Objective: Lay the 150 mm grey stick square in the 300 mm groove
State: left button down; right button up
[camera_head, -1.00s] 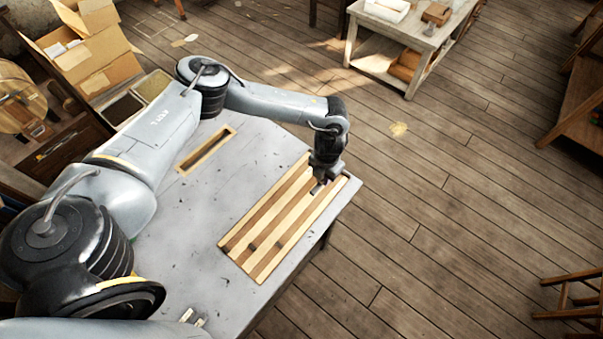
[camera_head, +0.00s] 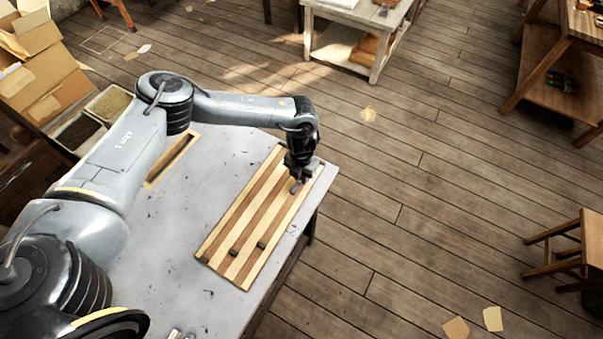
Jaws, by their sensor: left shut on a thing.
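A striped board (camera_head: 272,181) of light and darker wooden strips lies on the grey table, near its right edge. The strips run lengthwise; I cannot tell which of them is the 300 mm groove. My left gripper (camera_head: 298,180) points down at the board's far right part, shut on a small grey piece (camera_head: 295,188), apparently the grey stick. Most of the piece is hidden by the gripper, and I cannot tell whether it touches the board. Two short dark pieces sit on the board's near half, one at its middle (camera_head: 261,245) and one further left (camera_head: 233,252). My right gripper is out of view.
The grey table (camera_head: 190,215) is mostly bare left of the board. A narrow wood-framed slot or tray (camera_head: 158,178) lies behind my left arm. Small metal parts (camera_head: 175,334) lie at the near edge. Boxes stand far left, a white bench (camera_head: 345,55) behind, a stool (camera_head: 565,250) at right.

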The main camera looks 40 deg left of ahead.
pick_arm(q)
jog(key=shift+f, duration=0.35)
dwell(0.4)
jog(key=shift+f+b, duration=0.3)
jog(key=shift+f, duration=0.05)
dwell(0.3)
jog(key=shift+f, duration=0.25)
jog(key=c, duration=0.6)
grip_release()
dwell(0.4)
